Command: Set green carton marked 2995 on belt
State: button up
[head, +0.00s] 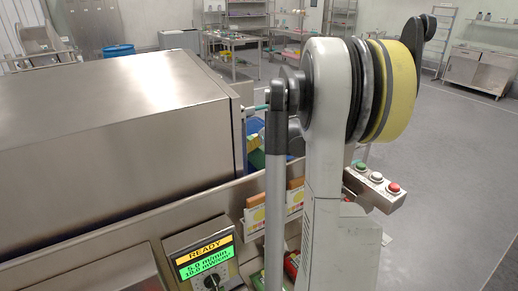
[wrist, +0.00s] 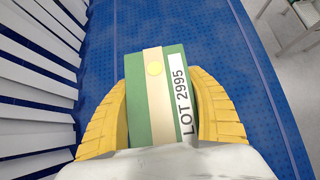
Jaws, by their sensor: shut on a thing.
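The green carton (wrist: 140,90) shows in the wrist view with a tan band, a yellow dot and a white label reading LOT 2995. My gripper (wrist: 157,82) is shut on it, with a yellow finger along each side. The blue belt (wrist: 212,30) lies beneath the carton in this view; I cannot tell whether the carton touches it.
White strips (wrist: 35,75) hang at the left of the wrist view. In the head view, the steel tunnel (head: 110,140) fills the left, with a panel reading READY (head: 205,255) in front. A button box (head: 375,186) stands right of my arm. Open floor lies at right.

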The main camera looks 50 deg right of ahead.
jog(key=o, duration=1.4)
jog(key=shift+f, duration=0.1)
jog(key=shift+r, duration=0.25)
notch_tip(320, 180, up, 8)
jog(key=p, duration=0.3)
send_over(272, 150)
jog(key=shift+d+r, duration=0.15)
